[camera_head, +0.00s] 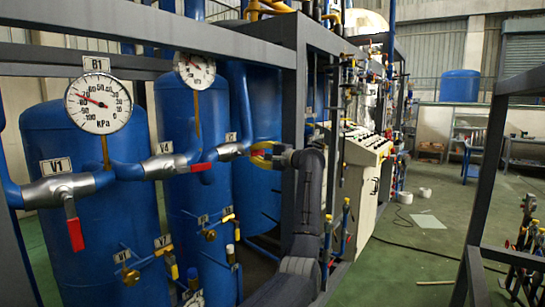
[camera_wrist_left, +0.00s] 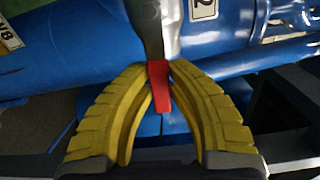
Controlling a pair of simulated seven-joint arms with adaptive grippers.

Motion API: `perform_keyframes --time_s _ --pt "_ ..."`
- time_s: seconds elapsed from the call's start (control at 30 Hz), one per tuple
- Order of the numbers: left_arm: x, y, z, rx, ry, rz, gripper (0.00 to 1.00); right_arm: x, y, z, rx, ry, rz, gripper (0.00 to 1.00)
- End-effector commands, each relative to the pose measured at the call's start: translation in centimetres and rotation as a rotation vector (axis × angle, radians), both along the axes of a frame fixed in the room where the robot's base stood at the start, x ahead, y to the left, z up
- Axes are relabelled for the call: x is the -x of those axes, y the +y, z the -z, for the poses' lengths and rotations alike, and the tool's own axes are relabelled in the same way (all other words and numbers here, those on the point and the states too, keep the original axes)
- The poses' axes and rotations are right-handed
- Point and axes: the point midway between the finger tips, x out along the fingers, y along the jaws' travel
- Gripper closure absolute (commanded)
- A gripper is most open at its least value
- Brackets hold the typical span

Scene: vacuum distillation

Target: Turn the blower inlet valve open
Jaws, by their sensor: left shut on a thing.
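In the head view my left gripper (camera_head: 264,155) has yellow fingers and is at the right end of the blue pipe run, beside a grey valve body. In the left wrist view its two yellow fingertips (camera_wrist_left: 162,76) are closed around a red valve handle (camera_wrist_left: 158,82). The handle hangs from a grey metal valve body (camera_wrist_left: 153,28) on a blue pipe (camera_wrist_left: 235,55). The fingers hide part of the handle. I cannot read which valve label belongs to it. My right gripper is not in view.
Grey valves V1 (camera_head: 62,190) and V4 (camera_head: 165,166) sit on the blue pipe at left, with red handles. Gauge B1 (camera_head: 98,105) stands above them. Blue tanks (camera_head: 90,245) stand behind. A dark frame post (camera_head: 303,100) is close to my gripper.

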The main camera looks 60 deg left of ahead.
Motion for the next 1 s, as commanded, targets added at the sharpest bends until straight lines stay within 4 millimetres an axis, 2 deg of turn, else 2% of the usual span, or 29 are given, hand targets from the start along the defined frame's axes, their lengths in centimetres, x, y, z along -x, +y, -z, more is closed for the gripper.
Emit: perform_keyframes --time_s 0.17,0.53,0.57,0.73,1.0 --pt "0.96 0.45 -0.2 -0.009 -0.014 -0.01 1.0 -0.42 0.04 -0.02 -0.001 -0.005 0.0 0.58" --pt "1.04 0.5 -0.19 -0.01 -0.015 -0.011 1.0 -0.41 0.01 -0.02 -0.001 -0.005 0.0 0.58" --pt "1.04 0.5 -0.19 -0.01 -0.015 -0.011 0.79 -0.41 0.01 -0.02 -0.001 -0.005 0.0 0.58" --pt "1.02 0.49 -0.17 -0.009 -0.016 -0.011 0.59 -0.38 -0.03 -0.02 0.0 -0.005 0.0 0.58" --pt "0.94 0.4 -0.14 -0.009 -0.016 -0.011 0.58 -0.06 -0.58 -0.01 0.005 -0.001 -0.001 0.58"
